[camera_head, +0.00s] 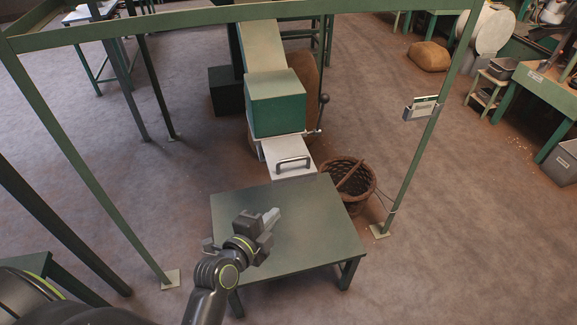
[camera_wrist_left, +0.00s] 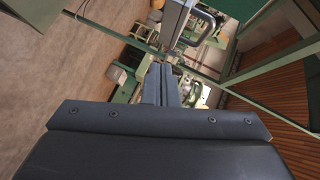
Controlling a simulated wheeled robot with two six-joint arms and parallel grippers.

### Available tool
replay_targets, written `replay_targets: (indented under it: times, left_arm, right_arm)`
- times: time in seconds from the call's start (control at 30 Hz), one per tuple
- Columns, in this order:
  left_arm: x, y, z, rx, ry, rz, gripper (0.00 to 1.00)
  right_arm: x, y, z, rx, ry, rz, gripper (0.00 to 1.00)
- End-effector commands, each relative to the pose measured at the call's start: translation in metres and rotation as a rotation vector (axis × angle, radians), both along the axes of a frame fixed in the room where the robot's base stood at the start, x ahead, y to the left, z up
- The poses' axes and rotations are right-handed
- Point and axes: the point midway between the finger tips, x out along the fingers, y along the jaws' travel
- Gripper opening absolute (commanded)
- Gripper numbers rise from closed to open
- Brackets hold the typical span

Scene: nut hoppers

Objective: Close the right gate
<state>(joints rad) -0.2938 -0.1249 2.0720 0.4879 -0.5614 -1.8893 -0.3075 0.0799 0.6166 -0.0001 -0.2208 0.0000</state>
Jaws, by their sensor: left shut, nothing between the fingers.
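One gate shows in the head view, a pale flat plate (camera_head: 272,150) that sticks out toward me from under a green hopper box (camera_head: 276,108). A grey bar handle (camera_head: 293,162) stands on the plate. In the wrist view the plate (camera_wrist_left: 172,20) and its curved handle (camera_wrist_left: 205,30) are at the top, beyond my fingers. My left gripper (camera_head: 271,216) is shut and empty above the green table, on the near side of the handle and apart from it. Its closed fingers also show in the wrist view (camera_wrist_left: 162,85). My right gripper is not in view.
The green table (camera_head: 325,235) is bare around my left gripper. A wicker basket (camera_head: 357,200) stands on the floor by its far right corner. Green frame posts (camera_head: 425,150) rise on both sides, with a crossbar overhead. A ball-topped lever (camera_head: 323,99) stands right of the hopper box.

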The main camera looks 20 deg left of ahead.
Motion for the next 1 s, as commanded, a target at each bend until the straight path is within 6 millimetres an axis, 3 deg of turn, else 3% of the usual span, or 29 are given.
replay_targets:
  times: [0.03,0.1,0.23,0.47,1.0]
  left_arm:
    - [-0.001,-0.001,0.024,0.035,-0.048,-0.014,0.00]
    - [-0.002,-0.003,0.044,0.075,-0.093,-0.028,0.00]
    - [-0.002,-0.004,0.062,0.116,-0.136,-0.040,0.00]
    - [0.018,-0.008,0.064,0.122,-0.141,-0.044,0.00]
    - [0.095,-0.024,0.052,0.122,-0.139,-0.042,0.00]
  right_arm:
    - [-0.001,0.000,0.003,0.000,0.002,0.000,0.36]
    - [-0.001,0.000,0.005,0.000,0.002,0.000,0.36]
    - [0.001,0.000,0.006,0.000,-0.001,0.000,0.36]
    - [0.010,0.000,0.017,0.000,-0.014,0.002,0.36]
    - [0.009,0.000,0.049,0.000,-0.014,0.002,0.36]
